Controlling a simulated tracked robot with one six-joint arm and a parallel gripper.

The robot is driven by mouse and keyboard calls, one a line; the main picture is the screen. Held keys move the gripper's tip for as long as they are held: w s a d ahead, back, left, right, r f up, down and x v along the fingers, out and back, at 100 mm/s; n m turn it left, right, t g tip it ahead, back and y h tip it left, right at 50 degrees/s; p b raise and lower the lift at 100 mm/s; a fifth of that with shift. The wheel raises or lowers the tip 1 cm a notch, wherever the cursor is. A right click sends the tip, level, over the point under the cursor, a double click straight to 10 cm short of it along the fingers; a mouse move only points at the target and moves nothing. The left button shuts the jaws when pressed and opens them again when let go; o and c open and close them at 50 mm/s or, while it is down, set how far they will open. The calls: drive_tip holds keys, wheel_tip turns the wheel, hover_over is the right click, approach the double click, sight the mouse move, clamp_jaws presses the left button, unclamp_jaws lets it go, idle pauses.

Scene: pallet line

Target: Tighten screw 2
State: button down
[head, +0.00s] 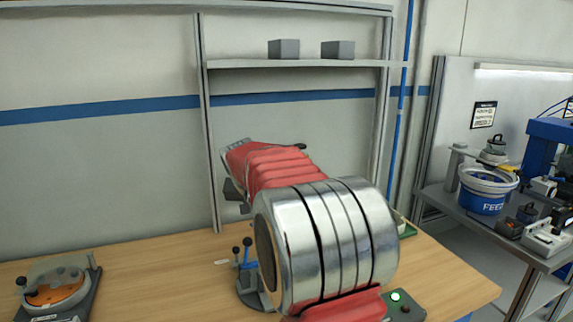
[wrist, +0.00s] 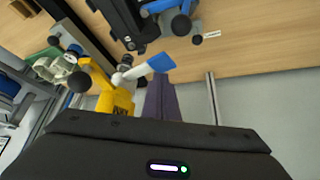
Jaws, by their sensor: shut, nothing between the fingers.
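In the wrist view, the dark body of my gripper fills the bottom edge. Its narrow purple-grey fingers (wrist: 161,97) appear together and empty, pointing up the picture toward the bench. A dark fixture (wrist: 122,20) with blue parts and dark knobs lies beyond the fingertips. A yellow part (wrist: 115,98) and a white-and-blue lever-like piece (wrist: 150,66) show close to the fingers; I cannot tell whether they touch. In the head view, my red and silver arm hides the gripper and much of the fixture with the blue upright (head: 250,252). I cannot make out screw 2 in either view.
The wooden bench (head: 150,255) has free room left of the arm. A clamp fixture with an orange disc (head: 55,292) stands at the far left. A button box (head: 405,308) is at the front right. A side table holds a blue-and-white feeder bowl (head: 487,192).

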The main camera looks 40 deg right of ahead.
drive_tip(key=shift+r, duration=1.7)
drive_tip(key=shift+a, duration=0.1)
drive_tip(key=shift+s+a+r, duration=0.15)
drive_tip(key=shift+s+a, duration=0.1)
drive_tip(key=s+a+r+n+y, duration=0.15)
drive_tip(key=s+a+n, duration=0.25)
drive_tip(key=s+a, duration=1.25)
drive_tip(key=s+a+f+n+y, duration=0.1)
drive_tip(key=s+a+f, duration=0.1)
drive_tip(key=s, duration=0.3)
drive_tip(key=s+a+f+n, duration=0.2)
drive_tip(key=s+a+f, duration=0.1)
drive_tip(key=s, duration=0.3)
drive_tip(key=s+a+f+n+t+y, duration=0.1)
drive_tip(key=s+a+f, duration=0.2)
drive_tip(key=s, duration=0.3)
drive_tip(key=shift+a+n+y, duration=0.25)
drive_tip(key=shift+n+y, duration=0.05)
drive_tip(key=shift+y, duration=0.05)
idle(0.6)
